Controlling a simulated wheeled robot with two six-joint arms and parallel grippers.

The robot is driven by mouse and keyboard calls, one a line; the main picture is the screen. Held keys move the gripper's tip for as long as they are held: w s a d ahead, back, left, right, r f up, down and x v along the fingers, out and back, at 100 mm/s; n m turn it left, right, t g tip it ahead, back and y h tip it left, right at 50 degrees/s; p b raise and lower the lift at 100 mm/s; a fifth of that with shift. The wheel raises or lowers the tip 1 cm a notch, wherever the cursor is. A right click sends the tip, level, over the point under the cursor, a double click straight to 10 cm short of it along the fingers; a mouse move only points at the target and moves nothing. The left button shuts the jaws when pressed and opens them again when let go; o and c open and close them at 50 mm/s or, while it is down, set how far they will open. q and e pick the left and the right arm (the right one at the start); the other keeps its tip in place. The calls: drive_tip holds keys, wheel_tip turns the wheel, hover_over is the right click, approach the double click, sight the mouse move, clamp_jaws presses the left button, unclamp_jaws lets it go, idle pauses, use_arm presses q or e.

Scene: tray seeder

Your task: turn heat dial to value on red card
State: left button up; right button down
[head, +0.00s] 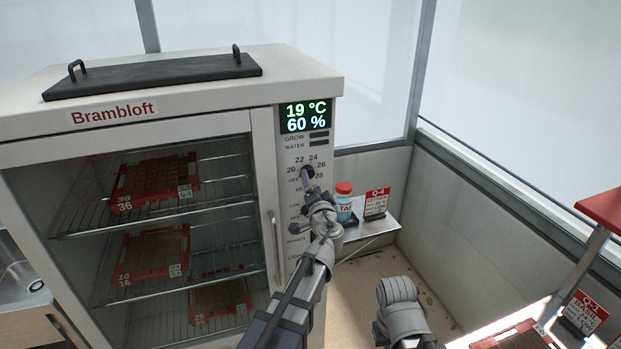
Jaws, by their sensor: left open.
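The heat dial (308,172) is a dark round knob on the cabinet's control panel, ringed by the numbers 20, 22, 24, 26 and 28. Its pointer is too small and too covered to read. My left gripper (309,187) is open, with its fingers at the dial's lower edge; I cannot tell whether they touch it. A card with a red top marked Q-4 (376,203) stands on the small side shelf. Another red-topped card, marked Q-1 (585,312), stands at the lower right. Their smaller print is unreadable. My right gripper does not show.
The display (306,116) reads 19 °C and 60 %. The Brambloft cabinet (210,112) holds red trays behind its glass door, with a vertical handle (273,247). A red-capped bottle (344,203) stands on the side shelf (381,229), close to my left gripper.

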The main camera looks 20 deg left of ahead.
sight(310, 177)
use_arm(q)
drive_tip(key=x, duration=0.4)
drive_tip(key=shift+c, duration=0.3)
clamp_jaws()
idle(0.3)
